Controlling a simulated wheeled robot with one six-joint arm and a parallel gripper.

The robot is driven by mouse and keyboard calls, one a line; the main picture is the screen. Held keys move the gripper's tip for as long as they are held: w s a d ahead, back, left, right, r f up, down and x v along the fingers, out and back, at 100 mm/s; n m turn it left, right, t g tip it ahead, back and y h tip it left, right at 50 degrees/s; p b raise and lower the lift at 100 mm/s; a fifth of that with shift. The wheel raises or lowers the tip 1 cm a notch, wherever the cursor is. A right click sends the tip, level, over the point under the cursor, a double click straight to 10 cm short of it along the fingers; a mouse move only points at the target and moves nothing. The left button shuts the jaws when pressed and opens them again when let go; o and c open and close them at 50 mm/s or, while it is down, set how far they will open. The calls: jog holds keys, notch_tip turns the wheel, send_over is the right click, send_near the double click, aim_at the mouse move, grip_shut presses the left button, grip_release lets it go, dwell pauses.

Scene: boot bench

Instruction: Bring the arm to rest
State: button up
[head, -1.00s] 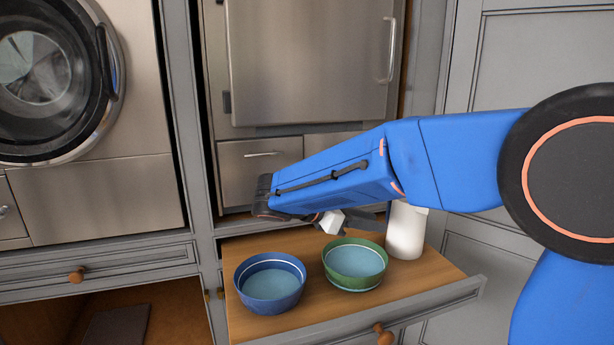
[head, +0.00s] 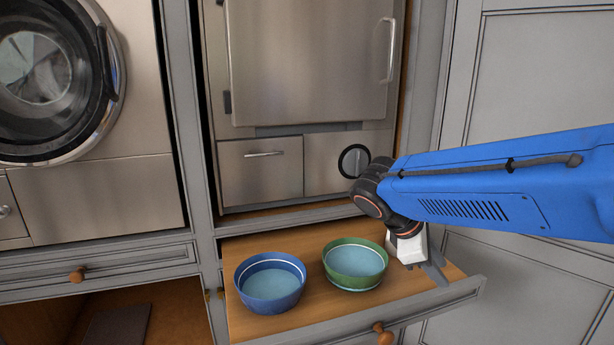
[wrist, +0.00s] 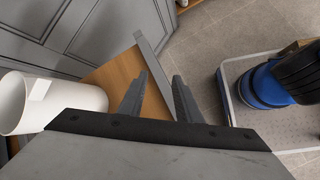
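My gripper (head: 438,272) hangs from the blue arm over the right end of the pulled-out wooden shelf (head: 310,312), to the right of the bowls. In the wrist view its two fingers (wrist: 160,92) stand apart with nothing between them, so it is open and empty. A white cylindrical container (wrist: 60,104) is close beside the gripper at the left of the wrist view. In the head view it is hidden behind the gripper and wrist.
A blue bowl (head: 270,285) and a green bowl (head: 355,265) sit on the shelf. A steel appliance (head: 310,60) with a round dial (head: 353,160) stands behind. A front-loading washer (head: 50,80) is at the left, grey cabinet doors (head: 545,80) at the right.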

jog(key=s+f+m+t+y, duration=0.1)
jog(key=s+f+m+y, duration=0.2)
jog(key=s+m, duration=0.4)
jog(key=s+f+m+t+y, duration=0.2)
jog(key=s+f+m+y, duration=0.2)
jog(key=s, duration=0.5)
jog(key=d+m, duration=0.1)
jog(key=m, duration=0.1)
jog(key=shift+m, duration=0.4)
